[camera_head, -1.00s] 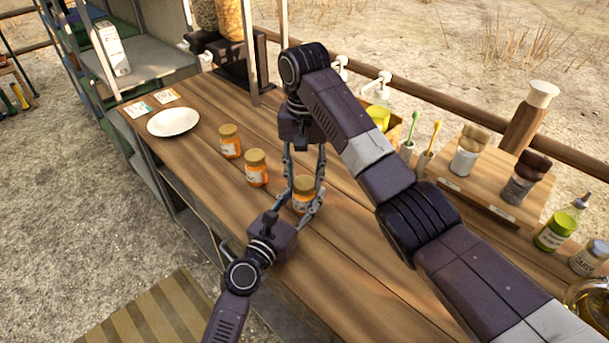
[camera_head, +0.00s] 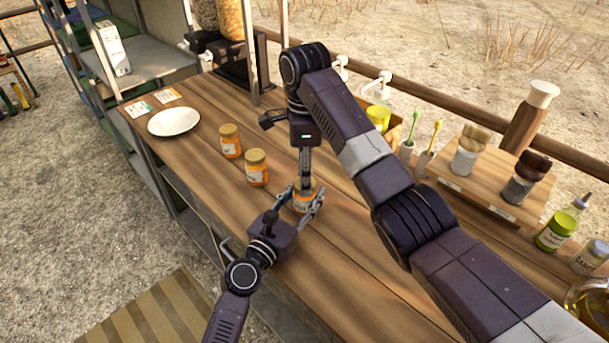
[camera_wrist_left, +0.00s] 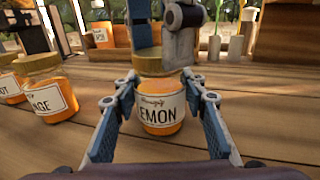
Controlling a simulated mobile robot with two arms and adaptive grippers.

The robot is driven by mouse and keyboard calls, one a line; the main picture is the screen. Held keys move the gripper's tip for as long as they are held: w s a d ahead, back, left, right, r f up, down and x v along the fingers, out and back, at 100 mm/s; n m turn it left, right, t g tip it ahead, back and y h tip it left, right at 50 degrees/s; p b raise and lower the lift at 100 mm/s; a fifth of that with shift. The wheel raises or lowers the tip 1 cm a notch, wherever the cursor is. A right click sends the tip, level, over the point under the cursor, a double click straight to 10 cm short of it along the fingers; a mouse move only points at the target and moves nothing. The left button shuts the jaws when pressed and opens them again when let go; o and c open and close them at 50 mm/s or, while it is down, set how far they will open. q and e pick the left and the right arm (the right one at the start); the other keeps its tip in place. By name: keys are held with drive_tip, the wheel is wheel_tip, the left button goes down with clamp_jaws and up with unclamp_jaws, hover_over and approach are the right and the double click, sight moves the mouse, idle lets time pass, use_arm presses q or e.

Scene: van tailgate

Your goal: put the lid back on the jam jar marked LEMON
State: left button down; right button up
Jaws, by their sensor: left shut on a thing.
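The LEMON jar (camera_wrist_left: 161,108) is upright on the wooden counter, its label partly readable as "EMON"; it also shows in the head view (camera_head: 302,205). My left gripper (camera_head: 300,206) has its fingers on both sides of the jar body, shut on it. A gold lid (camera_wrist_left: 147,62) is at the jar's mouth in the left wrist view; whether it is fully seated is not clear. My right gripper (camera_head: 305,185) points down from above onto the lid, one finger in front of it. The far finger is mostly hidden, so its grip is unclear.
Two lidded jars stand to the left: one label ends in "NGE" (camera_head: 256,167), the other (camera_head: 230,140) is farther back. A white plate (camera_head: 173,122) lies at the far left. A wooden board (camera_head: 480,185) with shakers is at right.

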drive_tip(key=o, duration=0.4)
drive_tip(key=shift+c, duration=0.2)
drive_tip(key=shift+r, duration=0.15)
wheel_tip(320, 180, up, 12)
idle(0.3)
use_arm(q)
drive_tip(key=c, duration=1.1)
unclamp_jaws()
drive_tip(key=shift+c, duration=0.2)
drive_tip(key=v, duration=1.2)
